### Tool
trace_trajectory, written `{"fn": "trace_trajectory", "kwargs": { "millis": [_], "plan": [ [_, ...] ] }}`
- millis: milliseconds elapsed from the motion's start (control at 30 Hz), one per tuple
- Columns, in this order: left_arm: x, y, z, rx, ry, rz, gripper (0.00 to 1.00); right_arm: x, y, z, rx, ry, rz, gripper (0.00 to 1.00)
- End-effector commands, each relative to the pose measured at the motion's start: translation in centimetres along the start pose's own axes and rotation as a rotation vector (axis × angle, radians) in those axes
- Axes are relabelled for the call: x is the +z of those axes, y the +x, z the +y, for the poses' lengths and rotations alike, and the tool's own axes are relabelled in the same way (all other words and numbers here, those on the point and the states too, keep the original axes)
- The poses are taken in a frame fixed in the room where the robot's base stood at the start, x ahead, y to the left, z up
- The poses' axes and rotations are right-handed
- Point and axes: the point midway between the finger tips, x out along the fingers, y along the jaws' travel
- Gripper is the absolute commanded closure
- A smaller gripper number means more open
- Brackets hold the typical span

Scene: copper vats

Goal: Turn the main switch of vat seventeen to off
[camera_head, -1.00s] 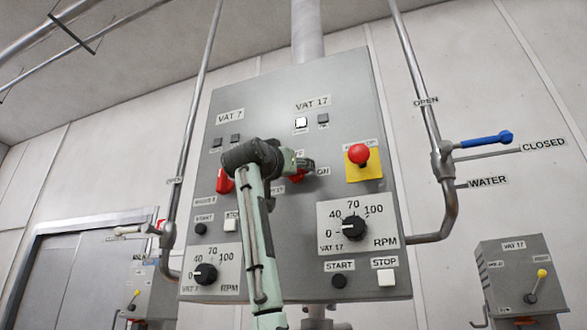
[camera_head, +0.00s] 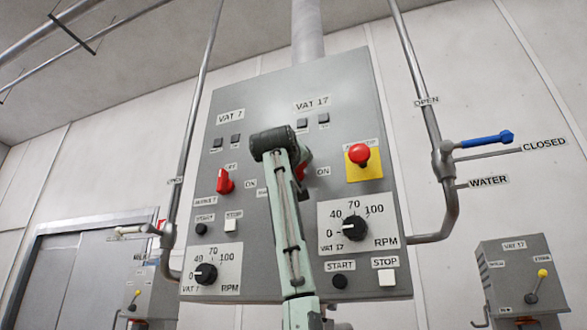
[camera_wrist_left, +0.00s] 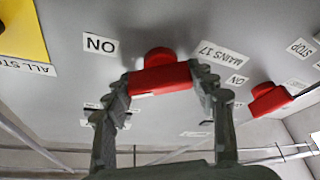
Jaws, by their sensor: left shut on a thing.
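The red main switch of vat seventeen (camera_wrist_left: 160,80) sits on the grey panel, next to the "MAINS 17" label (camera_wrist_left: 222,58) and an "ON" label (camera_wrist_left: 100,44). My left gripper (camera_wrist_left: 163,88) is shut on the switch, one finger at each end of its red bar. In the head view only a red edge of the switch (camera_head: 302,172) shows; my left wrist hides the rest and the fingers. An "ON" label (camera_head: 323,171) stands to its right. Its "OFF" label is not readable. The vat 17 indicator (camera_head: 302,123) is dark. My right gripper is not in view.
The vat 7 red switch (camera_head: 224,182) is close on the left. A red emergency button (camera_head: 359,153) on a yellow plate is close on the right. The vat 17 RPM dial (camera_head: 355,228) is below. A blue-handled valve (camera_head: 487,139) stands right of the panel.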

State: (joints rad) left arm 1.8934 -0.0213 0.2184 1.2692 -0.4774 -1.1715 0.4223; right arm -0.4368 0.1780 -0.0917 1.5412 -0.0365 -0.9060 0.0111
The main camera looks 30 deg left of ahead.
Motion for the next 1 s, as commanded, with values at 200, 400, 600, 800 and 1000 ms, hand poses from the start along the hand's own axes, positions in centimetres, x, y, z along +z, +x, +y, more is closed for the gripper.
{"fn": "trace_trajectory", "kwargs": {
  "millis": [200, 400, 600, 800, 1000],
  "plan": [
    [-0.21, -0.03, 0.06, -0.077, -0.19, 0.001, 0.73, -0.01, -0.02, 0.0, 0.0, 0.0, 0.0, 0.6],
    [-0.25, 0.0, -0.03, -0.15, -0.364, 0.001, 0.73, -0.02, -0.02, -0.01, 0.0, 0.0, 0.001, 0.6],
    [-0.33, 0.02, -0.19, -0.223, -0.538, 0.001, 0.73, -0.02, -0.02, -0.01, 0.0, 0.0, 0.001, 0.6],
    [-0.32, 0.02, -0.3, -0.287, -0.693, 0.001, 0.73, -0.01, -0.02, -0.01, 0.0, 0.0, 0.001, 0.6],
    [-0.32, 0.03, -0.43, -0.336, -0.813, 0.001, 0.73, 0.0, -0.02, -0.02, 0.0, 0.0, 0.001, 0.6]
  ]
}}
